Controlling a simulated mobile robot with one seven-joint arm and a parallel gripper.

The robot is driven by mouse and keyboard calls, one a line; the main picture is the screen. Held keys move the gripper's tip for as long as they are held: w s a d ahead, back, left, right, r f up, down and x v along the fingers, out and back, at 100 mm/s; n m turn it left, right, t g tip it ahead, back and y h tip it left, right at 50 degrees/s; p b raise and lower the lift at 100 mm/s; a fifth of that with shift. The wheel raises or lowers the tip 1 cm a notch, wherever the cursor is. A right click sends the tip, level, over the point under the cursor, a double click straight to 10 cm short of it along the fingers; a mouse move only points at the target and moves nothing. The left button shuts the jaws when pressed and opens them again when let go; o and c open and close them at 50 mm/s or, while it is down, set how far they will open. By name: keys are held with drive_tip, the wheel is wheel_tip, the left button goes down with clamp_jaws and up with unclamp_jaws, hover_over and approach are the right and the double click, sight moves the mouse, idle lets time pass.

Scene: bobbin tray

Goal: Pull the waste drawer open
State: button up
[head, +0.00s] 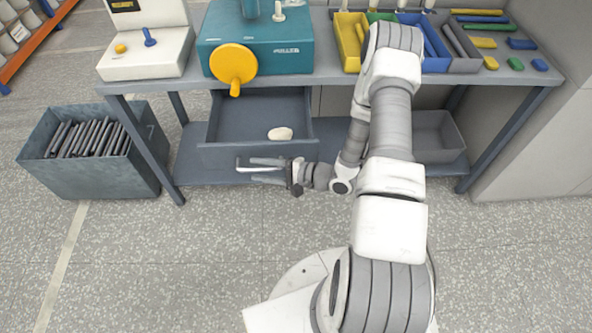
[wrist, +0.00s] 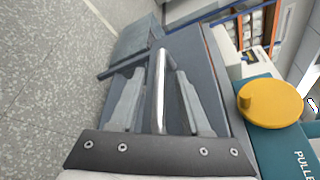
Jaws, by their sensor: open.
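The waste drawer (head: 225,150) stands pulled out from under the bench in the head view, its inside visible with a pale rounded lump (head: 280,133) in it. My gripper (head: 246,170) is just in front of the drawer front, pointing left. In the wrist view my gripper (wrist: 159,76) is open, with a shiny bar handle (wrist: 158,90) running between its two fingers. Gaps show between the bar and the fingers. The exact contact is hard to tell.
The bench (head: 330,75) carries a teal machine (head: 215,62) with a yellow handwheel (head: 233,63), and colored bins (head: 348,50). A grey crate (head: 150,170) of dark strips stands on the floor at left. An open grey bin (head: 455,150) sits under the bench at right. Floor in front is clear.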

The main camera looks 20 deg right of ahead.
drive_tip(key=p+v, duration=0.2)
drive_tip(key=v, duration=1.5)
drive_tip(key=shift+s+d, duration=0.1)
drive_tip(key=shift+d, duration=0.05)
